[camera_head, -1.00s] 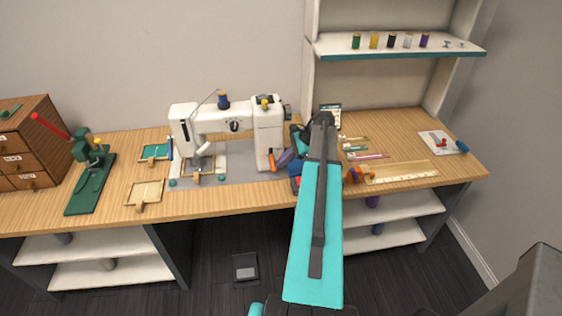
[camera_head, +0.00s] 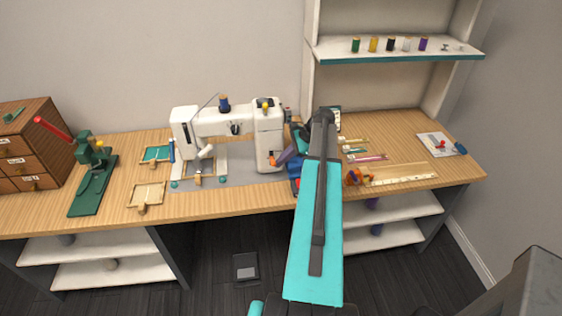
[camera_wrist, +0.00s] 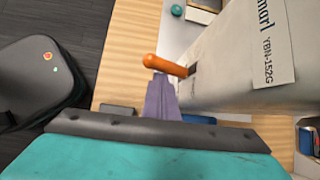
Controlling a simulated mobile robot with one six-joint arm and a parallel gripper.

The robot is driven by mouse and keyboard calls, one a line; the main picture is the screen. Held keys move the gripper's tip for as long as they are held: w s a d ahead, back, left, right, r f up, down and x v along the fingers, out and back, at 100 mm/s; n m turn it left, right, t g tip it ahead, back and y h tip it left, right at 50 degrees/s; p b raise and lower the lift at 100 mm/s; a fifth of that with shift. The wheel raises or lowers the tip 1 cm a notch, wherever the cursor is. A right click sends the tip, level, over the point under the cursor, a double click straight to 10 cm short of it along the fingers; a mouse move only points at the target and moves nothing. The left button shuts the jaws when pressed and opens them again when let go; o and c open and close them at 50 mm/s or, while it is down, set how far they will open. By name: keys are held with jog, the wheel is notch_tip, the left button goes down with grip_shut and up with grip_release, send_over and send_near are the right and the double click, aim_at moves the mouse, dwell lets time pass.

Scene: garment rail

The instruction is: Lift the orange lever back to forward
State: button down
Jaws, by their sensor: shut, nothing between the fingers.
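The orange lever (camera_wrist: 166,65) sticks out of a slot in the end of the white sewing machine (camera_head: 266,135). In the wrist view it points left, away from the machine body (camera_wrist: 235,60). The lever also shows small at the machine's lower right in the head view (camera_head: 272,160). My gripper (camera_wrist: 160,80) is shut and empty, its purple fingers together. The fingertips are right at the lever, overlapping its underside in the wrist view; they seem to touch it.
A green press (camera_head: 92,185) and a wooden drawer chest (camera_head: 28,150) stand at the left. Rulers, spools and a white card (camera_head: 437,143) lie to the right. A shelf (camera_head: 390,48) with thread spools hangs above. The wooden table (camera_head: 235,203) is clear along its front edge.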

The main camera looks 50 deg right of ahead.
jog(key=shift+w+r, duration=0.2)
jog(key=shift+r, duration=0.3)
jog(key=s+f, duration=0.1)
jog(key=s+d+f, duration=0.1)
jog(key=f, duration=0.1)
jog(key=shift+s+d+f+b, duration=0.25)
jog(key=shift+s+b, duration=0.15)
jog(key=s+d+r+b, duration=0.1)
jog(key=d+r+b, duration=0.1)
jog(key=d+r, duration=0.4)
jog(key=shift+s+r+b, duration=0.3)
jog(key=shift+r+b, duration=0.05)
jog(key=shift+r, duration=0.2)
jog(key=shift+f, duration=0.1)
dwell(0.4)
